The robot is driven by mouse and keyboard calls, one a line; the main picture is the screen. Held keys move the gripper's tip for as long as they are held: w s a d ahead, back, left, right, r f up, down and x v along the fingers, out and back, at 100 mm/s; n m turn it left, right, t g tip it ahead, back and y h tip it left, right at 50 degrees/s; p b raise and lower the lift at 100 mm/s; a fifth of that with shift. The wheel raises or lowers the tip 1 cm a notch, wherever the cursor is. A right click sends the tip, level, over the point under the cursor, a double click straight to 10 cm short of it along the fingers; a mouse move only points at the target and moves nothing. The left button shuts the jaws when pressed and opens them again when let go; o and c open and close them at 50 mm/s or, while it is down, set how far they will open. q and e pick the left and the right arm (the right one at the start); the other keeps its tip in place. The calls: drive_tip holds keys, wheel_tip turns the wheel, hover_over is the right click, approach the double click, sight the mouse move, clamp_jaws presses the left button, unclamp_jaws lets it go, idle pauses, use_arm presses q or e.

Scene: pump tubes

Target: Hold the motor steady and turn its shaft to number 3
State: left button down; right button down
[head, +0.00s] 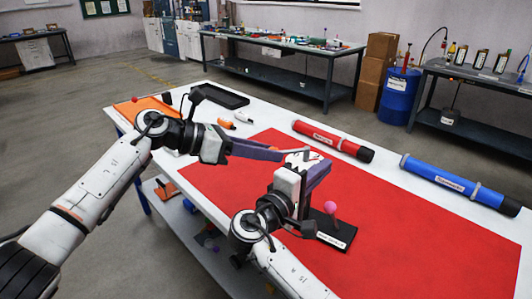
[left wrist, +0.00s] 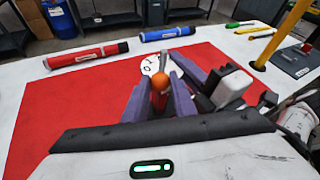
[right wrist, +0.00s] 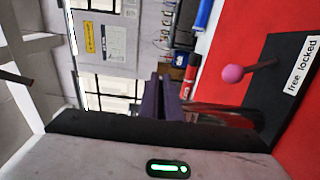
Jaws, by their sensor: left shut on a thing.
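A white round dial (head: 303,158) with dark and red marks shows in the head view; it also shows in the left wrist view (left wrist: 150,66). Its numbers are too small to read. My left gripper (head: 285,155) is at the dial, its purple fingers shut on an orange-tipped handle (left wrist: 160,82). A grey bar (left wrist: 163,58) stands just beyond the handle. My right gripper (head: 318,170) reaches up beside the dial. In the right wrist view its fingers (right wrist: 164,96) lie close together, next to a shiny metal body (right wrist: 220,112). The motor body is mostly hidden behind my right arm.
A black plate (head: 338,232) labelled "free locked" carries a pink-ball lever (head: 330,207) near my right gripper. The mat's right side is clear.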

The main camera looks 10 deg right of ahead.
use_arm(q)
drive_tip(key=shift+f, duration=0.15)
drive_tip(key=c, duration=1.7)
unclamp_jaws()
drive_tip(key=shift+c, duration=0.2)
drive_tip(key=v, duration=1.2)
